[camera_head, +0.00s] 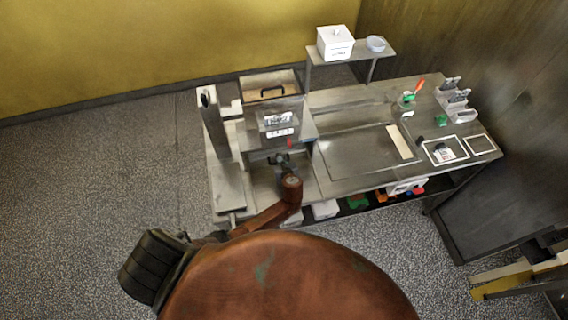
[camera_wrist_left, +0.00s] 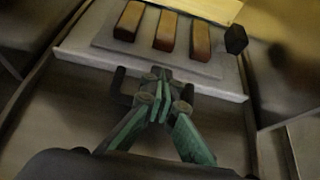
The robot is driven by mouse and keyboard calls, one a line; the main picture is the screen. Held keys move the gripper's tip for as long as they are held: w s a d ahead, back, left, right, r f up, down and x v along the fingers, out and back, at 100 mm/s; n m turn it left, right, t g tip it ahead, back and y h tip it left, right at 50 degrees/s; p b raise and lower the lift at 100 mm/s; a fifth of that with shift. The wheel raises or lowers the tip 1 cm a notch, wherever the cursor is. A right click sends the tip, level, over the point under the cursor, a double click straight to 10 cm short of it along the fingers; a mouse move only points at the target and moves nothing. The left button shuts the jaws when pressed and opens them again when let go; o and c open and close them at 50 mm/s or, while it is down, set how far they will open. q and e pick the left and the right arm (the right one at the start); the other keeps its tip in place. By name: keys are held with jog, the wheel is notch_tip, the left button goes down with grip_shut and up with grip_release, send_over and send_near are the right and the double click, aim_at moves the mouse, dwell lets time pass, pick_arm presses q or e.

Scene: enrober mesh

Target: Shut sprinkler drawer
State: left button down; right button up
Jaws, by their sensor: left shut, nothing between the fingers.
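My left gripper (camera_head: 280,160) is in front of the machine on the left half of the bench, just below its box with a label (camera_head: 278,122). In the left wrist view the gripper (camera_wrist_left: 160,90) has its fingertips together with nothing between them. They are at the near edge of a pale ledge (camera_wrist_left: 215,82); I cannot tell whether they touch it. Three brown bars (camera_wrist_left: 165,30) lie on a plate beyond that edge. I cannot tell for sure which part is the sprinkler drawer or how far it stands out. My right gripper is not in view.
A metal upright (camera_head: 213,125) stands left of the gripper. The bench (camera_head: 345,180) continues right, with a framed panel and small items. A raised shelf (camera_head: 350,53) holds a white box (camera_head: 335,42) and a bowl (camera_head: 376,43). A dark block (camera_wrist_left: 236,39) sits right of the bars.

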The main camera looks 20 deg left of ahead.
pick_arm(q)
jog(key=shift+w+a, duration=0.1)
dwell(0.3)
jog(key=shift+s+d+r+p, duration=0.2)
jog(key=shift+d+r+p, duration=0.15)
jog(key=shift+p, duration=0.15)
jog(key=p+v, duration=0.6)
jog(key=v, duration=0.1)
jog(key=shift+s+r, duration=0.2)
jog(key=shift+s, duration=0.1)
jog(key=shift+s+d+r+p, duration=0.25)
jog(key=shift+s+d+p, duration=0.05)
jog(key=shift+s, duration=0.15)
jog(key=shift+s+d, duration=0.1)
